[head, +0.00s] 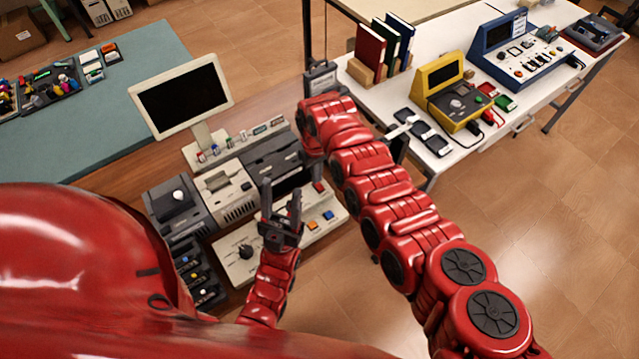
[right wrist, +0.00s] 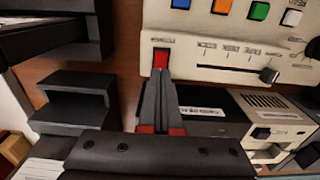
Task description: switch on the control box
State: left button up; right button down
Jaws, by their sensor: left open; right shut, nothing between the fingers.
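The control box (head: 240,268) is a pale, low panel on the brown desk, with a black knob, orange and blue buttons and a red switch (head: 318,187) at its far right corner. In the right wrist view the red switch (right wrist: 160,58) sits at the panel's left edge, beside a slider. My right gripper (right wrist: 164,74) is shut and empty, its tips right at the switch; I cannot tell whether they touch. In the head view my right arm hides that gripper. My left gripper (head: 281,203) is open and empty, above the panel, covering part of it.
A monitor (head: 183,97) and grey devices (head: 232,190) stand behind and left of the panel. A white table (head: 455,143) at right holds a yellow device (head: 447,95), a blue device (head: 515,48) and books (head: 368,50). A teal table (head: 105,130) is at left.

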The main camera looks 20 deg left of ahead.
jog(key=shift+r+p, duration=1.6)
jog(key=shift+r, duration=1.3)
